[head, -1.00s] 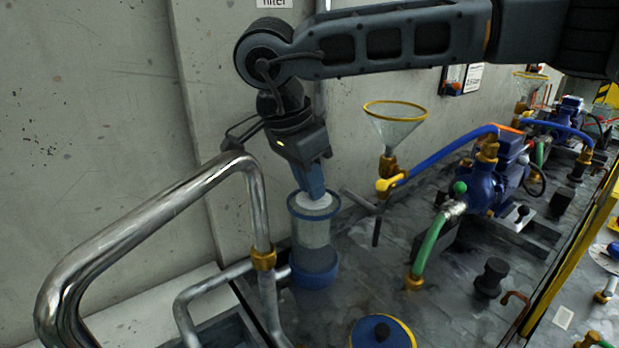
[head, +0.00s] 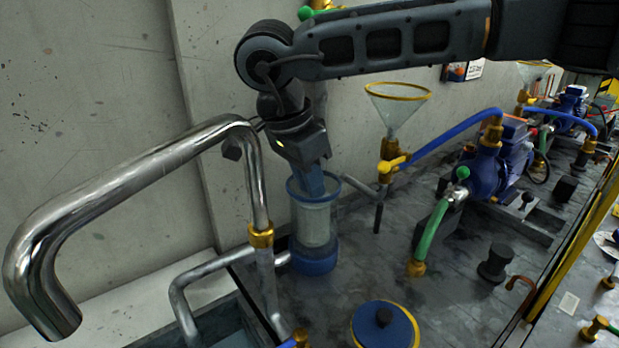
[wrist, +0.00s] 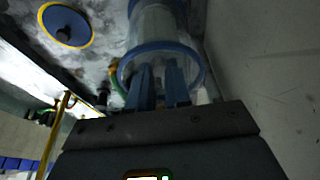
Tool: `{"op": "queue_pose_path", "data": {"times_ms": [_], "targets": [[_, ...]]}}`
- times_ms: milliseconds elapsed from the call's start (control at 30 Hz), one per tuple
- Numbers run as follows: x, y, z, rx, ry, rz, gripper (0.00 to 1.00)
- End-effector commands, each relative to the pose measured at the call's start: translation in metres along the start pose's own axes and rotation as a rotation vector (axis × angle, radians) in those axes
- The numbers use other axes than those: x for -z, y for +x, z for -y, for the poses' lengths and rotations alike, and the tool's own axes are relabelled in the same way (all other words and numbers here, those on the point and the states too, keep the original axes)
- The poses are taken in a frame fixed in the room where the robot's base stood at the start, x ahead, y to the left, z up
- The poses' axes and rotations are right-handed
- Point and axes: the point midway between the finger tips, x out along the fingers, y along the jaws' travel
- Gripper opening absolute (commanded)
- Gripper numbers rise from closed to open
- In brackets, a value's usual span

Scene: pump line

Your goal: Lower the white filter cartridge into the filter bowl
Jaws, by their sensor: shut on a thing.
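The filter bowl (head: 316,262) stands upright on the dark bench, with a clear wall, a blue rim and a blue base. The white filter cartridge (head: 314,225) shows pale through the clear wall, inside the bowl. My gripper (head: 312,190) points down from above, its blue fingers reaching inside the rim, shut on the cartridge's top. In the wrist view, the fingers (wrist: 160,88) pass within the bowl's blue rim (wrist: 199,72), and the cartridge (wrist: 157,22) shows whitish beyond. The grip itself and the cartridge's lower end are hard to make out.
A bent steel pipe (head: 150,160) rises close left of the bowl. A funnel (head: 395,110) on a brass and yellow valve stands to the right. A blue lid (head: 384,332) with a black knob lies in front. Bare wall is behind.

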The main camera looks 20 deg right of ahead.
Motion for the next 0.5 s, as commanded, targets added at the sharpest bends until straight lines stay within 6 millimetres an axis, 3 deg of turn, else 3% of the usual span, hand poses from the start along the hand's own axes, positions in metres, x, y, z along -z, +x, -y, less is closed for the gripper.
{"op": "queue_pose_path", "data": {"times_ms": [167,200,500], "targets": [[0.0001,-0.0004,0.0001,0.000,0.000,0.000,0.00],[0.0001,-0.0004,0.0001,0.000,0.000,0.000,0.19],[0.0002,-0.0003,0.0000,0.000,0.000,0.000,0.48]]}}
